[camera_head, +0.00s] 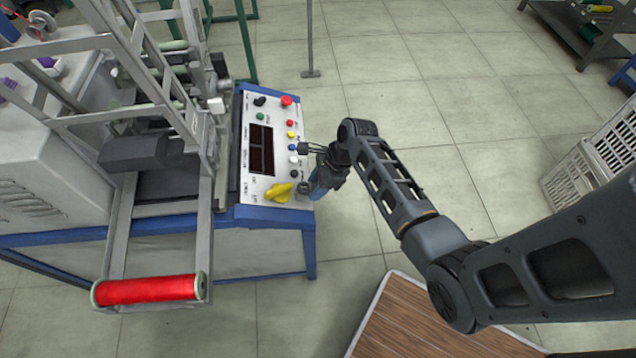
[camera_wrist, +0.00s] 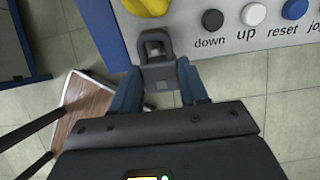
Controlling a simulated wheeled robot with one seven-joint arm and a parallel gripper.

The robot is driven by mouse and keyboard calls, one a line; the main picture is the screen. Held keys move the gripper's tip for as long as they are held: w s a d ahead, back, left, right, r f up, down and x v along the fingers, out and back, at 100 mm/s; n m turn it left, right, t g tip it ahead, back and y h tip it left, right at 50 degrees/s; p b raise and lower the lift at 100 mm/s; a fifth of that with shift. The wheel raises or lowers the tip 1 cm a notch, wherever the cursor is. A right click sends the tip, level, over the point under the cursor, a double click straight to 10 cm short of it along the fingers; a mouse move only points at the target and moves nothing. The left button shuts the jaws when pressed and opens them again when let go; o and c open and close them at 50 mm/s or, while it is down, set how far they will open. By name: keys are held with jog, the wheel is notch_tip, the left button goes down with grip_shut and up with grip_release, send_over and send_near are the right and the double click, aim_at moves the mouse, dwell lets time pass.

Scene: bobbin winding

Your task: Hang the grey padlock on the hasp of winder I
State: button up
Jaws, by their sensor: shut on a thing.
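My gripper (camera_wrist: 160,84) is shut on the grey padlock (camera_wrist: 158,74), its blue fingers on either side of the body. The padlock's shackle points toward the control panel (camera_wrist: 222,22), just below the yellow switch handle (camera_wrist: 146,6). In the head view my gripper (camera_head: 315,186) is at the panel's lower right edge, beside the yellow handle (camera_head: 280,192). A small dark grey piece (camera_head: 303,187) shows there between them. The hasp is not clearly distinguishable, and I cannot tell whether the shackle touches or passes through anything.
The winder's panel (camera_head: 262,192) carries buttons, knobs and a dark display close to my gripper. A red roll (camera_head: 150,290) sits across the winder's front arms. A wooden-topped surface (camera_head: 420,325) is below my arm. White crates (camera_head: 590,165) stand at right; tiled floor between is clear.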

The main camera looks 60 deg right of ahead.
jog(key=shift+w+a+f, duration=0.1)
jog(key=shift+w+f, duration=0.05)
jog(key=shift+f, duration=0.25)
jog(key=shift+s+d+f, duration=0.25)
jog(key=shift+s, duration=0.15)
dwell(0.9)
jog(key=o, duration=1.4)
jog(key=shift+c, duration=0.2)
jog(key=shift+r, duration=0.1)
jog(key=v, duration=0.7)
jog(key=shift+r+p, duration=0.3)
jog(key=shift+r, duration=0.05)
jog(key=shift+d, duration=0.1)
